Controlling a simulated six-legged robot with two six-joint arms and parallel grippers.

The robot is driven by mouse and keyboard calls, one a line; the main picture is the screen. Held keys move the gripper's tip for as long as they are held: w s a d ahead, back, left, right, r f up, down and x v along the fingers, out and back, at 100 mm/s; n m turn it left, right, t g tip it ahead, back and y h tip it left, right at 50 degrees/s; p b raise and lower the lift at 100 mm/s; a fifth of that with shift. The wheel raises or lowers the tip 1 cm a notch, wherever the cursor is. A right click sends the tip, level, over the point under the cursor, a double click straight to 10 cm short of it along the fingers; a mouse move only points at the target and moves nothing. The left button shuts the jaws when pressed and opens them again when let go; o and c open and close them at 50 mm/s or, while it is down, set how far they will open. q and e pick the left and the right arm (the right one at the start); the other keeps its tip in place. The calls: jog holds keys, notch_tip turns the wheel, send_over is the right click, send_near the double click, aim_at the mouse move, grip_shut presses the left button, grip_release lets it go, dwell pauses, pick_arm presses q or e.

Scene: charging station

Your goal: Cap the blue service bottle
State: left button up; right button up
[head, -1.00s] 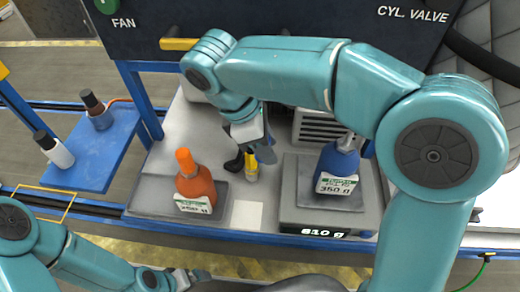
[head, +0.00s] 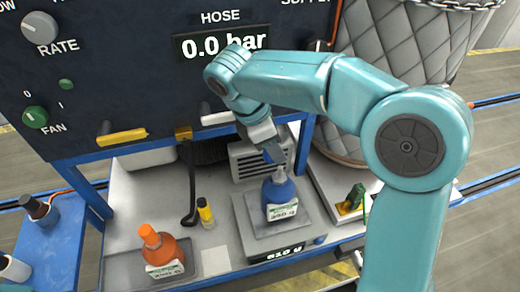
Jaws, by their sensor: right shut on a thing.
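The blue service bottle (head: 280,196) stands upright on the scale (head: 253,236), its white and green label facing me. Its pale, narrow neck shows above the blue body. My right gripper (head: 274,154) points down at the top of this neck. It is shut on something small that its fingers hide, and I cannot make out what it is. I cannot tell whether the gripper or the held thing touches the neck. My left gripper is out of view.
An orange bottle (head: 163,252) stands left of the scale. The control panel (head: 110,75) rises behind.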

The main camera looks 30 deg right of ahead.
pick_arm(q)
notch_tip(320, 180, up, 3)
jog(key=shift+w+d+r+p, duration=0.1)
jog(key=shift+p, duration=1)
pick_arm(e)
jog(key=d+r, duration=0.1)
jog(key=d, duration=0.1)
jog(key=r, duration=0.1)
jog(key=shift+s+d+r+m, duration=0.25)
jog(key=shift+d+r+m, duration=0.05)
jog(key=shift+d+m, duration=0.1)
jog(key=shift+a, duration=0.1)
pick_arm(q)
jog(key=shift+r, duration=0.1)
pick_arm(e)
notch_tip(320, 180, down, 6)
jog(key=b, duration=0.3)
jog(key=shift+r, duration=0.15)
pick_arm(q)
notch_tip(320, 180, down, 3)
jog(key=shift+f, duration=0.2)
